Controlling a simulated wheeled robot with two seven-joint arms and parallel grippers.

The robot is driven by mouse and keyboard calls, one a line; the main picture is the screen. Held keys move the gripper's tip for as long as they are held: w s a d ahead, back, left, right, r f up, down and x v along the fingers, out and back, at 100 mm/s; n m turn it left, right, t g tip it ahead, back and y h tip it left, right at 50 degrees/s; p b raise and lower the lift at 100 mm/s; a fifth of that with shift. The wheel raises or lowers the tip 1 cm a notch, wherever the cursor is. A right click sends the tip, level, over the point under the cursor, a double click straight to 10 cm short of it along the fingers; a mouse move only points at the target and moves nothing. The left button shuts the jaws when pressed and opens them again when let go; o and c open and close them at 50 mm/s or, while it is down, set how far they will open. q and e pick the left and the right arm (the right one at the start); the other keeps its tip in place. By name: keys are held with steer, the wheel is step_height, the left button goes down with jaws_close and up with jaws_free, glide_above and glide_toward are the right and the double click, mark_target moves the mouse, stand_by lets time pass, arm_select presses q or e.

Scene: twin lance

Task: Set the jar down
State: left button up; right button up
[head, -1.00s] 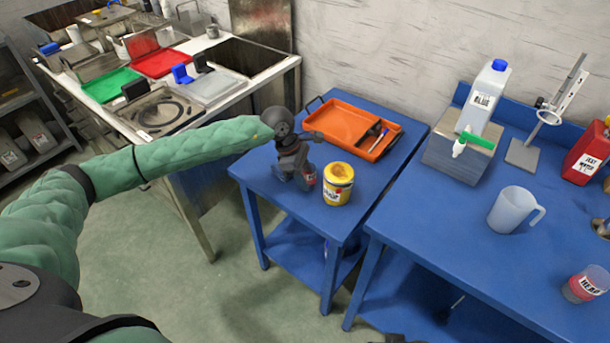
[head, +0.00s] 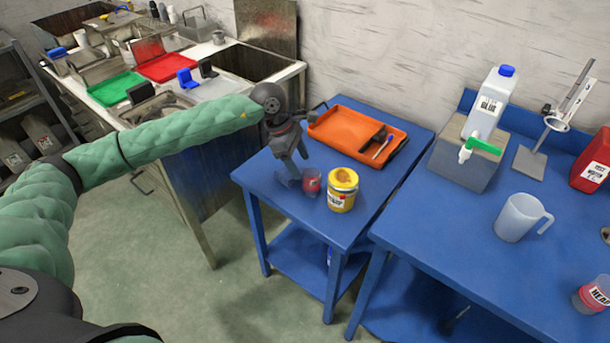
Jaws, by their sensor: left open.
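A small clear jar with red contents and a label (head: 312,181) stands upright on the small blue table (head: 270,172), close to its front left edge. My left gripper (head: 294,172) is open, just to the left of the jar and slightly above it. One finger shows low beside the jar. I cannot tell whether it touches the jar. My right gripper is out of view.
A yellow tin (head: 342,189) stands close to the jar's right. An orange tray (head: 352,136) with tools lies behind. A larger blue table (head: 450,222) at right holds a glue container (head: 490,103), a jug (head: 520,217) and another labelled jar (head: 593,295).

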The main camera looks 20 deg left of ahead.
arm_select(q)
steer(key=shift+v, duration=2.1)
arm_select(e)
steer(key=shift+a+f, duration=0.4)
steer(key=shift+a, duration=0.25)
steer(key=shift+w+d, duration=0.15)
